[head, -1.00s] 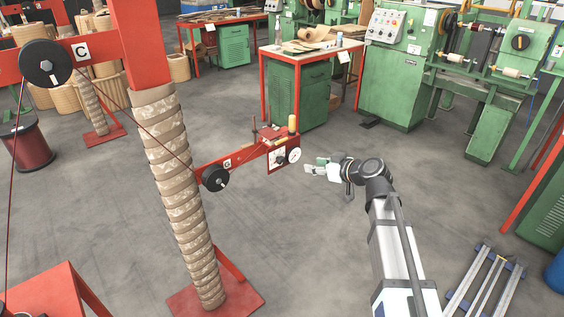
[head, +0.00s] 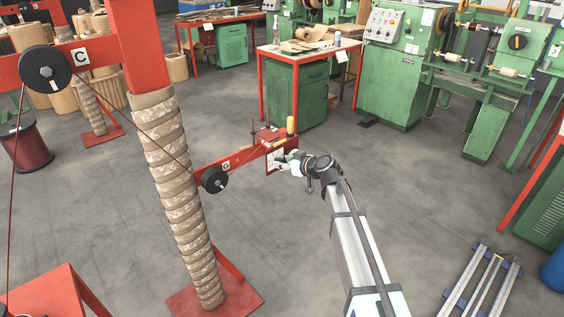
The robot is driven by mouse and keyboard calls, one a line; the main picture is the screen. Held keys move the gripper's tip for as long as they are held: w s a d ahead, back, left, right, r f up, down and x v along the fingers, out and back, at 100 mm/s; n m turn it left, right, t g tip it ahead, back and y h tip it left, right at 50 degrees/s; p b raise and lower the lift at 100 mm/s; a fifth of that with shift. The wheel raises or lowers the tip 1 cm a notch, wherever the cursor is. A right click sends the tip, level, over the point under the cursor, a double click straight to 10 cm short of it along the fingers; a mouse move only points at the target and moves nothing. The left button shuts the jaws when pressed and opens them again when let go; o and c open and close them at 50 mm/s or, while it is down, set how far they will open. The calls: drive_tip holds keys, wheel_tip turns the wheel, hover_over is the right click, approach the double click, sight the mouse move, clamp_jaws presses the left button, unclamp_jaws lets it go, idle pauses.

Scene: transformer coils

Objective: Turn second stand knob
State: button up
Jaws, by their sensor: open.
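The second stand is a red post wrapped in tan material (head: 180,210), with a red arm (head: 235,160) reaching right. A white panel (head: 271,160) sits at the arm's end, where a dark knob and a round dial showed earlier. My gripper (head: 282,162) is open and right in front of this panel, covering the knob and dial. I cannot tell whether the fingers touch the knob or stand around it. My arm comes in from the lower right.
A black pulley (head: 214,179) hangs on the red arm, with a wire running up to a larger pulley (head: 45,69). A red-framed table (head: 310,55) stands behind. The floor (head: 440,210) to the right is mostly clear.

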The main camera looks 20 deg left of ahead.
drive_tip(key=shift+w+a+f, duration=0.25)
drive_tip(key=shift+a+f, duration=0.05)
drive_tip(key=shift+a, duration=0.3)
clamp_jaws()
